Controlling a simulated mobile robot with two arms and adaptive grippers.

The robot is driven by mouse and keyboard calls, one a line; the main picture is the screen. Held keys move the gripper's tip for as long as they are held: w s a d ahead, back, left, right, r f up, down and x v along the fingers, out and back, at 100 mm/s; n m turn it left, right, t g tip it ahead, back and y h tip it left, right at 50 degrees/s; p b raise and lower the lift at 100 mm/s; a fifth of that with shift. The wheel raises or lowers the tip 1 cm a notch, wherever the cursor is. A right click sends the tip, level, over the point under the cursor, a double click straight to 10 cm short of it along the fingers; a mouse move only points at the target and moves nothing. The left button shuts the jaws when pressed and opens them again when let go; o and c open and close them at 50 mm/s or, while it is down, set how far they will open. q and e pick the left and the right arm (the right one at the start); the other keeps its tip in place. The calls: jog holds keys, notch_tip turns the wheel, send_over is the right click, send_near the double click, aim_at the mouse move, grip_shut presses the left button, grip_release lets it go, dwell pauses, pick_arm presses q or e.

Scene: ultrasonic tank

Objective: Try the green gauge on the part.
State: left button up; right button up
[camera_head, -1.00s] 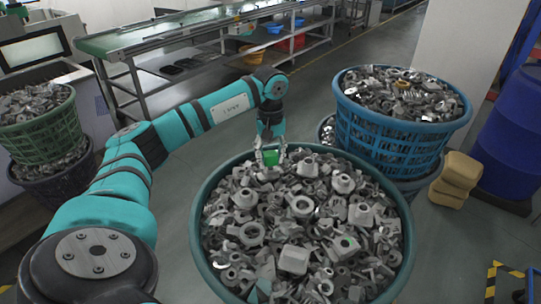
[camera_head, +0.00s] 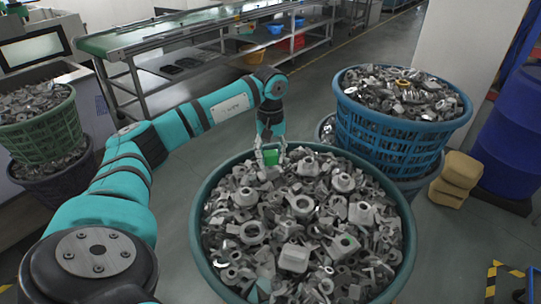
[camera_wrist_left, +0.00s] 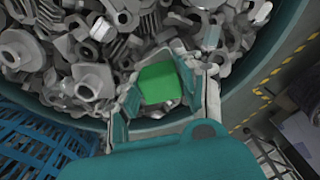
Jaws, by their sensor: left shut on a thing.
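The green gauge (camera_head: 271,156) is a small green block in the jaws of my left gripper (camera_head: 270,153), over the far rim of the large teal basket (camera_head: 199,215). In the left wrist view the gauge (camera_wrist_left: 159,83) sits between the two fingers of my left gripper (camera_wrist_left: 160,86), close above the metal parts. I cannot tell if it touches any of them. I cannot tell which part is meant for the gauge. My right gripper is not in view.
A blue basket (camera_head: 385,150) full of metal parts stands at the right, with yellow blocks (camera_head: 456,178) and a blue barrel (camera_head: 512,135) beyond. Stacked baskets (camera_head: 40,133) stand at the left. A conveyor (camera_head: 150,35) runs behind. Floor shows left of the teal basket.

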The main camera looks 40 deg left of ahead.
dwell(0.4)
pick_arm(q)
jog(key=shift+r+p, duration=1.2)
jog(key=shift+r, duration=0.3)
jog(key=shift+f, duration=0.1)
jog(key=shift+f+b, duration=0.8)
jog(key=shift+f, duration=0.3)
jog(key=shift+s+d+f, duration=0.1)
jog(key=shift+f, duration=0.35)
dwell(0.5)
jog(key=shift+r+p, duration=0.9)
jog(key=shift+r, duration=0.7)
